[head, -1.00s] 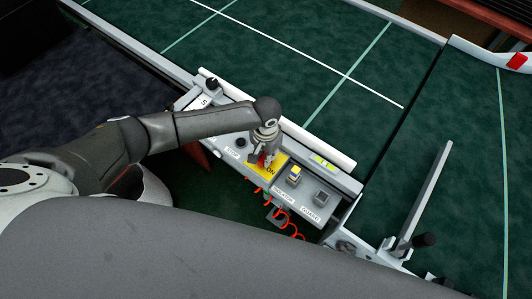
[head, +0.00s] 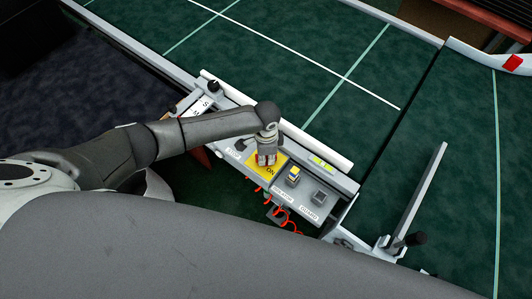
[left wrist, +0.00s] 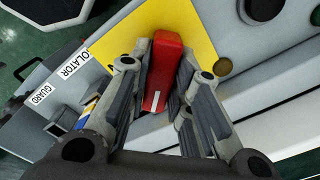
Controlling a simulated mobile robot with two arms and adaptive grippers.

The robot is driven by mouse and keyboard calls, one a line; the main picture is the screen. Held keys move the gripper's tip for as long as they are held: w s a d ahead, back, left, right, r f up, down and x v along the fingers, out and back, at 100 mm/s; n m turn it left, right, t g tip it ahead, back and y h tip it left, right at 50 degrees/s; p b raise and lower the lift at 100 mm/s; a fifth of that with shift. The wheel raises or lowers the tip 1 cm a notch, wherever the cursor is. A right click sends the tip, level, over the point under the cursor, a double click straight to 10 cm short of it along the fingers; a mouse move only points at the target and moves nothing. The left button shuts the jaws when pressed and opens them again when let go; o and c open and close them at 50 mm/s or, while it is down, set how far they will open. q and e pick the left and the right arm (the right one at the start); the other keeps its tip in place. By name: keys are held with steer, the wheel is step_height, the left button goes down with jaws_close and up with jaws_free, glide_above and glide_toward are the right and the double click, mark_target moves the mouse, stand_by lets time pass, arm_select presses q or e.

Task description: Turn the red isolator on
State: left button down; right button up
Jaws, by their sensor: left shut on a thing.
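The red isolator handle (left wrist: 162,75) sits on a yellow plate (left wrist: 187,22) in the left wrist view, between the two fingers of my left gripper (left wrist: 158,100). In the head view my left gripper (head: 266,160) is over the yellow plate (head: 280,172), which reads "ON" at its right side. The left gripper is shut on the red handle. Only a little of the handle's red shows between the fingers in the head view. My right gripper is not in view.
The grey control panel (head: 326,188) also carries a yellow-and-blue switch (head: 293,174) and a dark square button (head: 319,197). A coiled red cable (head: 284,221) hangs at its near side. A white rail (head: 316,147) runs behind it, beside the green conveyor (head: 300,60).

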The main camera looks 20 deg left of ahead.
arm_select(q)
steer(key=m, duration=0.4)
steer(key=shift+m, duration=2.3)
steer(key=c, duration=1.3)
jaws_free()
step_height(320, 180, up, 12)
steer(key=shift+r, duration=0.1)
